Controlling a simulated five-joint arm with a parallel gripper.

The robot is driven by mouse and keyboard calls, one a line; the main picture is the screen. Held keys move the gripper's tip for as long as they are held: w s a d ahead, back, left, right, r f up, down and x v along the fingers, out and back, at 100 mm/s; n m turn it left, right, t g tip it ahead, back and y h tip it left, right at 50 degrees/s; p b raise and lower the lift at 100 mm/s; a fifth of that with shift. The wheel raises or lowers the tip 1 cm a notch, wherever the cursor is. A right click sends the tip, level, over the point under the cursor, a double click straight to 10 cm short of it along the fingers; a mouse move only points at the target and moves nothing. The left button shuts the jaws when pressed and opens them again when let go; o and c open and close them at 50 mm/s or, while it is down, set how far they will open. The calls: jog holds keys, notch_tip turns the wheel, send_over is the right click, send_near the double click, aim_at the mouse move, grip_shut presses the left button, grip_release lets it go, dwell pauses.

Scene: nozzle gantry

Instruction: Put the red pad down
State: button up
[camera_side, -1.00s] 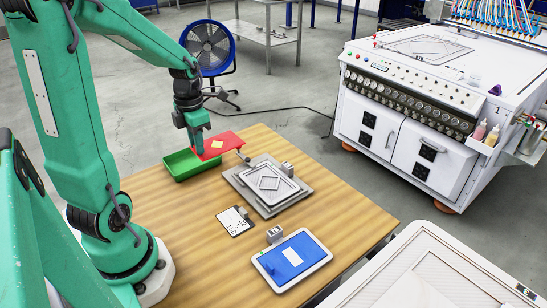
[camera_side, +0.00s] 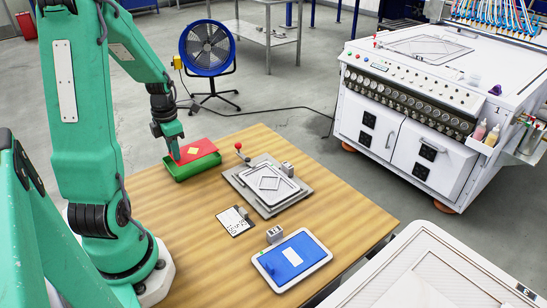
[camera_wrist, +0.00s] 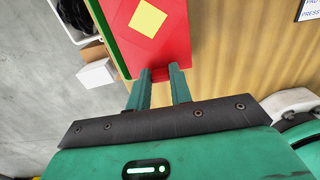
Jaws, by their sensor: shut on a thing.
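The red pad (camera_side: 197,150) is a flat rectangle with a yellow diamond on top. It lies over the green tray (camera_side: 196,172), slightly tilted in the side view and covering most of its opening. I cannot tell whether it touches the rim. My gripper (camera_side: 176,158) is shut on the pad's near left edge. In the wrist view my fingertips (camera_wrist: 160,74) pinch the end of the red pad (camera_wrist: 176,46), and the green tray's wall (camera_wrist: 106,38) shows along its left side. The inside of the tray is mostly hidden.
On the wooden table (camera_side: 190,240) are a grey plate fixture (camera_side: 268,186) with a red-knobbed lever (camera_side: 239,148), a small label card (camera_side: 235,221) and a blue pad on a white plate (camera_side: 291,257). The table's front left is clear.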

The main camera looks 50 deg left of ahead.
aim_at(176, 170)
jog(key=shift+s+a+f, duration=0.2)
jog(key=shift+a+f, duration=0.2)
jog(key=shift+a, duration=0.25)
jog(key=shift+f, duration=0.1)
jog(key=shift+f, duration=1.9)
jog(key=shift+f, duration=0.15)
jog(key=o, duration=0.9)
